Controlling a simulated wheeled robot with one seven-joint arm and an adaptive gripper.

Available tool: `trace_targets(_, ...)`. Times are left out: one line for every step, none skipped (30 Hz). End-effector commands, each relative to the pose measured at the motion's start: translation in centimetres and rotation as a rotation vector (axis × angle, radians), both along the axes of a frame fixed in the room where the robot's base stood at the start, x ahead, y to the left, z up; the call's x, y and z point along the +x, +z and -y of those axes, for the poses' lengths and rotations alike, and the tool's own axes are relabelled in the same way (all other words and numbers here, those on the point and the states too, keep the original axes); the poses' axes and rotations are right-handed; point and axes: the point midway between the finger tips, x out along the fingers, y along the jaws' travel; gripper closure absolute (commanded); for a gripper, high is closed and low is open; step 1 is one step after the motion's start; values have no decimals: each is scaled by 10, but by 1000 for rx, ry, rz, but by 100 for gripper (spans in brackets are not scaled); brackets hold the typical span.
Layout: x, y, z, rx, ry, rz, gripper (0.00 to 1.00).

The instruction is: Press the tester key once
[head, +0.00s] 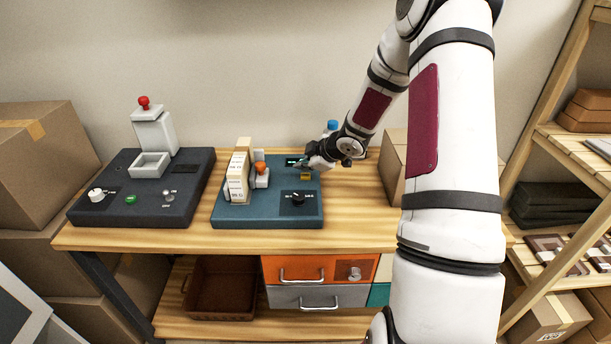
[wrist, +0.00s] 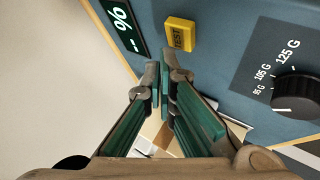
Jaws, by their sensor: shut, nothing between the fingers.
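The yellow tester key (wrist: 180,33), marked TEST, sits on the blue tester panel (wrist: 225,60) in the wrist view, just beyond my fingertips. In the head view the yellow key (head: 306,177) shows under my gripper on the blue tester (head: 235,213). My gripper (wrist: 162,72) is shut and empty, with its fingertips near the key's lower left. I see a gap between them in the picture and cannot tell the depth. A dark display (wrist: 122,28) reading "-- %" lies left of the key. A black dial (wrist: 297,96) with gram markings lies right of it.
White stacked cards (head: 238,178) and a red-topped part (head: 260,172) stand on the tester's left side. A dark press unit (head: 140,195) with a red knob stands further left. A blue-capped bottle (head: 331,127) is behind my gripper. A cardboard box (head: 393,160) stands to the right.

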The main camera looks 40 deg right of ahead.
Motion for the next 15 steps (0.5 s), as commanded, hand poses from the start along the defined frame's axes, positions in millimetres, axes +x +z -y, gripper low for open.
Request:
trace_targets(0,0,0,0,0,0,100)
trace_targets(0,0,0,0,0,0,100)
trace_targets(0,0,0,0,0,0,100)
trace_targets(0,0,0,0,0,0,100)
trace_targets(0,0,0,0,0,0,100)
trace_targets(0,0,0,0,0,0,100)
trace_targets(0,0,0,0,0,0,100)
trace_targets(0,-1,0,0,0,0,100)
trace_targets(0,-1,0,0,0,0,100)
trace_targets(0,-2,0,0,0,0,100)
trace_targets(0,-3,0,0,1,-1,100)
trace_targets(0,-5,0,0,0,-1,100)
trace_targets(0,-6,0,0,0,-1,100)
trace_targets(0,-7,0,-1,-1,-1,100)
trace_targets(0,-8,0,-1,-1,-1,100)
